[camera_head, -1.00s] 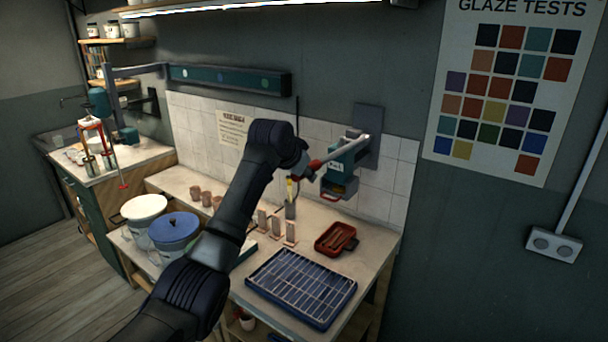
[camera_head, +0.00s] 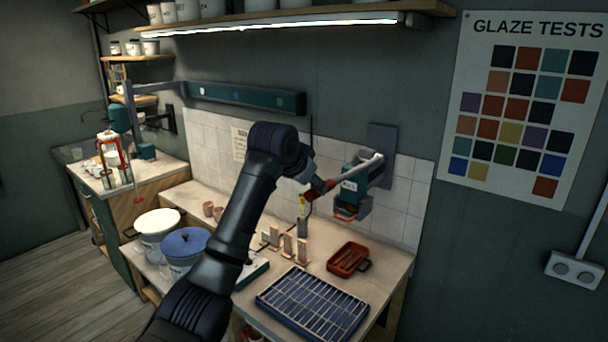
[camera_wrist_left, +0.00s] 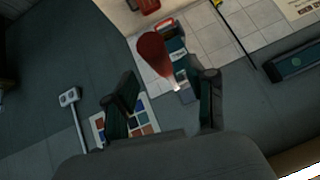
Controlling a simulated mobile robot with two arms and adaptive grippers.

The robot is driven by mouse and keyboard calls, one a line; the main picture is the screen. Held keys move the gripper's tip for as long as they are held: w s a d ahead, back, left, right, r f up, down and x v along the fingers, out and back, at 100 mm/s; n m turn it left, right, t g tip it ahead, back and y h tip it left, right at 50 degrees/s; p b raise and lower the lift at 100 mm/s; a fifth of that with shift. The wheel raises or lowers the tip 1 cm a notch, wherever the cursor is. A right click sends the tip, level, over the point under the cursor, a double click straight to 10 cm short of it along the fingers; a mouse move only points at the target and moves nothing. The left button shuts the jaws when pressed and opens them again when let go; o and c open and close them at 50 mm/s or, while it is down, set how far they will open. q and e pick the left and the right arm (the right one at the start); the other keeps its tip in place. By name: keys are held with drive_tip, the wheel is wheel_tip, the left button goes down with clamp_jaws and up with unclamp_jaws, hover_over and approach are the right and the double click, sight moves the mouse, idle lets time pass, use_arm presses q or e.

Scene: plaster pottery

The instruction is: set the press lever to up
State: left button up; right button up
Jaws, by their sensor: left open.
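The press (camera_head: 352,184) is a teal wall-mounted unit above the back of the counter. Its pale lever bar (camera_head: 359,168) slants down to the left and ends in a red handle (camera_head: 322,188). My left gripper (camera_head: 312,188) is at the handle end, mostly hidden by my own wrist. In the left wrist view, the left gripper (camera_wrist_left: 168,82) is open, and the red handle (camera_wrist_left: 152,48) shows in the gap between its fingers. I cannot tell whether they touch it. The press (camera_wrist_left: 178,58) is beyond the handle. My right gripper is not in view.
Below the press, the counter holds a red tray (camera_head: 366,262), a blue rack (camera_head: 334,328) and small upright tiles (camera_head: 302,250). A blue-lidded bucket (camera_head: 183,242) and a white-lidded bucket (camera_head: 157,222) stand left of my arm. A shelf (camera_head: 300,17) overhangs above.

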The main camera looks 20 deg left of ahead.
use_arm(q)
drive_tip(key=v, duration=0.6)
drive_tip(key=shift+s+a+r, duration=0.1)
